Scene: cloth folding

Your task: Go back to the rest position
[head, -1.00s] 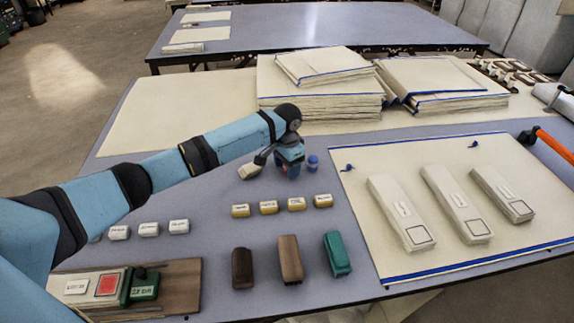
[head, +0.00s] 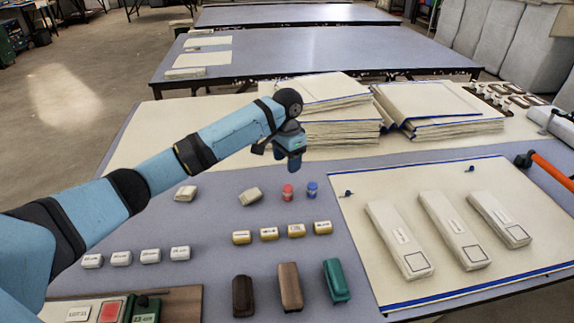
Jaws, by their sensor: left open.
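My left gripper (head: 290,158) shows in the head view, hanging above the middle of the table with its fingers pointing down. It is open and I see nothing held in it. Below it on the table stand a red-capped piece (head: 288,192) and a blue-capped piece (head: 312,189), with a pale block (head: 250,196) to their left. A cream cloth (head: 360,255) with blue edges lies flat at the right, with several long pale blocks on it. My right gripper is not in view.
Stacks of folded cloth (head: 335,128) stand behind the gripper. Rows of small yellow blocks (head: 268,234) and white blocks (head: 150,255) lie nearer, with a green block (head: 336,280) at the front. An orange bar (head: 548,172) reaches in at the right.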

